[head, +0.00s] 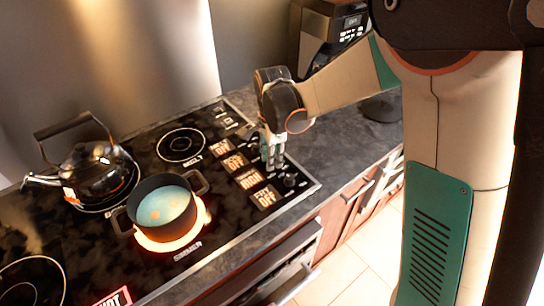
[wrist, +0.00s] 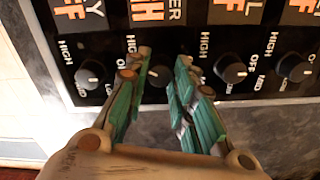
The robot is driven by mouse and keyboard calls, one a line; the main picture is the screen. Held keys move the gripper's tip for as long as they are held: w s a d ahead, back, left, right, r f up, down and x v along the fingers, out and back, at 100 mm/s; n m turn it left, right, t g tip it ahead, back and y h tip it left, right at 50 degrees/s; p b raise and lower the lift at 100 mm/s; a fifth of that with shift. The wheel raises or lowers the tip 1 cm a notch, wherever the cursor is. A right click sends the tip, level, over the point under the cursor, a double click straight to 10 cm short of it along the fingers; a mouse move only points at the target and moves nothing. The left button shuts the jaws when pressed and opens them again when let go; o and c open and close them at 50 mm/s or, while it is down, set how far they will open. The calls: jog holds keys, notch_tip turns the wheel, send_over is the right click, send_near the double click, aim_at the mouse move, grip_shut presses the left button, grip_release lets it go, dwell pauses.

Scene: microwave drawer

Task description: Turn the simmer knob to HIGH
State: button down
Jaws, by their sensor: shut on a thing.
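The simmer knob (wrist: 157,76) is a small black dial between my fingertips in the wrist view, below a lit display (wrist: 148,10) and a label ending in "ER". In the head view the matching display (head: 247,179) appears to read HIGH. My gripper (wrist: 159,70) is shut on the knob, one teal finger on each side. In the head view my gripper (head: 272,155) points down onto the control strip and hides the knob. The knob's pointer is partly visible, but its exact angle is hard to tell.
Neighbouring knobs stand close on the left (wrist: 90,75) and right (wrist: 231,69); their displays appear to read OFF. A pot (head: 162,208) stands on a glowing burner marked SIMMER. A kettle (head: 100,172) is behind it. A coffee machine (head: 325,30) stands at the back.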

jog(key=c, duration=1.3)
grip_release()
jog(key=shift+c, duration=0.2)
notch_tip(320, 180, up, 12)
jog(key=s+d+r+n+t, duration=0.3)
jog(key=s+d+r+n, duration=0.3)
jog(key=d, duration=0.3)
jog(key=s+d+f+n+t, duration=0.1)
jog(key=s+d+n+t, duration=0.1)
jog(key=s, duration=0.5)
jog(key=s+d+f+n+t, duration=0.1)
jog(key=s+d+n+t, duration=0.1)
jog(key=s+d+n, duration=0.3)
jog(key=s+n, duration=0.1)
jog(key=s, duration=0.1)
jog(key=shift+s+d, duration=0.25)
jog(key=shift+s, duration=0.05)
